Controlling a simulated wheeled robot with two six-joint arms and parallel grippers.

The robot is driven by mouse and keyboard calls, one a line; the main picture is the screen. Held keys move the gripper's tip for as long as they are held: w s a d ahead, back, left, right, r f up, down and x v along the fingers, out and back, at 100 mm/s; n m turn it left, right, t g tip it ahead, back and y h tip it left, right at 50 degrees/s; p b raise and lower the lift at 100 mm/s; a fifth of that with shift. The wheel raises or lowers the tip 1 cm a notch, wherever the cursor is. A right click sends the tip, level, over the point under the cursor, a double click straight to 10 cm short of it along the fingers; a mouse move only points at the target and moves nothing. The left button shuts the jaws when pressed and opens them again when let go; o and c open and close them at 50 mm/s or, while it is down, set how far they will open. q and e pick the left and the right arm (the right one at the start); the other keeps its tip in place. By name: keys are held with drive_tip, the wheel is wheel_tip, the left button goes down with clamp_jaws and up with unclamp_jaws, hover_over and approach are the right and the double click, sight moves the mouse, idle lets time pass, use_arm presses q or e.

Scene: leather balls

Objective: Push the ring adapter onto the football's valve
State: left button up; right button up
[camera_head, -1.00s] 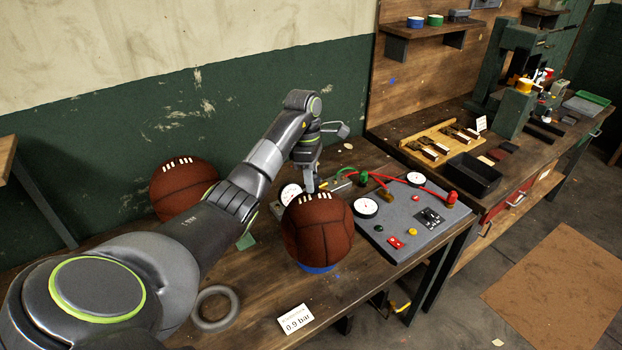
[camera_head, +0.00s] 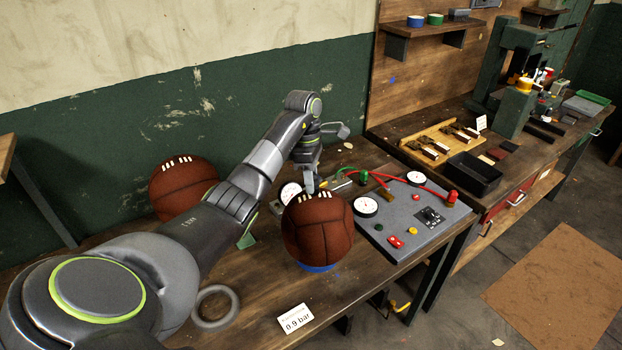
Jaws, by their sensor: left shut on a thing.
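A brown leather football (camera_head: 318,235) with white lacing on top sits on a blue ring support (camera_head: 318,267) on the wooden bench. My left gripper (camera_head: 310,184) is just behind and above the top of this ball, pointing down. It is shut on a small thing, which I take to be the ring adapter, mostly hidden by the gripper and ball. The valve is not clearly visible, so I cannot tell whether the adapter touches it. A second brown ball (camera_head: 182,183) with white lacing stands at the back left. My right gripper is not in view.
A grey panel (camera_head: 400,225) with gauges, buttons and a red hose lies right of the ball. A grey ring (camera_head: 215,306) and a "0.9 bar" card (camera_head: 296,318) lie in front. A black bin (camera_head: 473,174) stands farther right.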

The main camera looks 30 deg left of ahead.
use_arm(q)
drive_tip(key=shift+f, duration=0.3)
drive_tip(key=o, duration=1)
drive_tip(key=shift+r, duration=0.15)
